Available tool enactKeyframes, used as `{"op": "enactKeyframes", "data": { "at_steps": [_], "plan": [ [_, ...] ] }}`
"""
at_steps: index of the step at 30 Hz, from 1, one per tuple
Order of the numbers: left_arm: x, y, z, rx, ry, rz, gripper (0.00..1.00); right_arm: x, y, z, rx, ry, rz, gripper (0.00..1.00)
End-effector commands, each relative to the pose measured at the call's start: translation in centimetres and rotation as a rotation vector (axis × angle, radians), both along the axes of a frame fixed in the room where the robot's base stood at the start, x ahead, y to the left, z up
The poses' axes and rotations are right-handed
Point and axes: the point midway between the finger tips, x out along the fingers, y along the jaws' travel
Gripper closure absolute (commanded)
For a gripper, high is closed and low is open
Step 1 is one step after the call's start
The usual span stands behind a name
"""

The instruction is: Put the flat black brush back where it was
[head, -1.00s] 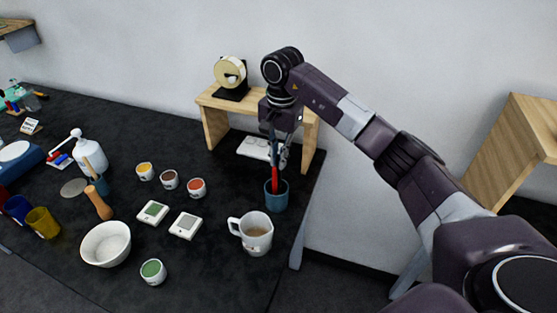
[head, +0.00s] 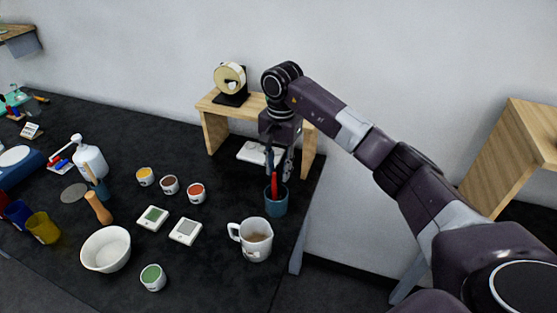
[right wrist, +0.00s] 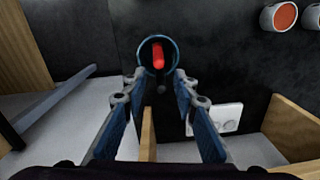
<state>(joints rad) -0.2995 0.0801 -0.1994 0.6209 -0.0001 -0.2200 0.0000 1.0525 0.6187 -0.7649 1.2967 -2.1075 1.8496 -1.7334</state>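My right gripper (head: 277,160) points down just above a blue cup (head: 278,205) at the table's right edge. Its blue fingers (right wrist: 158,92) stand apart. A red, stick-like handle (head: 274,186) rises from the cup and also shows inside the cup's rim (right wrist: 157,55) in the right wrist view. I cannot make out the flat black brush clearly in either view. My left gripper is out of view.
A white mug (head: 256,240) stands left of the blue cup. A wooden shelf (head: 214,131) with a round cream device (head: 230,78) stands behind. Small paint pots (head: 196,193), a white bowl (head: 106,249) and two flat white devices (head: 186,231) lie further left.

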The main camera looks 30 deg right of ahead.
Motion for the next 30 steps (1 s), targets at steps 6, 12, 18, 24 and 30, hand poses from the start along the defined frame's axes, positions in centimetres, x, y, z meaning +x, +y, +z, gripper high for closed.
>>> {"op": "enactKeyframes", "data": {
  "at_steps": [6, 12, 18, 24, 30],
  "plan": [
    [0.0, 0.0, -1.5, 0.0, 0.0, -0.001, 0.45, 0.1, -0.1, 3.1, 0.0, -0.007, 0.001, 0.73],
    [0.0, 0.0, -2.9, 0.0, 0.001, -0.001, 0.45, 0.0, -0.2, 7.6, -0.001, -0.006, -0.001, 0.73],
    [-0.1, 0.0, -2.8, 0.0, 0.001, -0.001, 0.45, -0.1, -0.4, 10.9, -0.001, -0.002, 0.0, 0.73],
    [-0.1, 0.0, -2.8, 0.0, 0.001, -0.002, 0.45, -0.2, -0.4, 12.0, -0.001, -0.001, -0.001, 0.73],
    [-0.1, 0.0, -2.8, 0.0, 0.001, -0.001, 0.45, -0.2, -0.4, 12.1, 0.0, 0.0, -0.001, 0.73]
  ]
}}
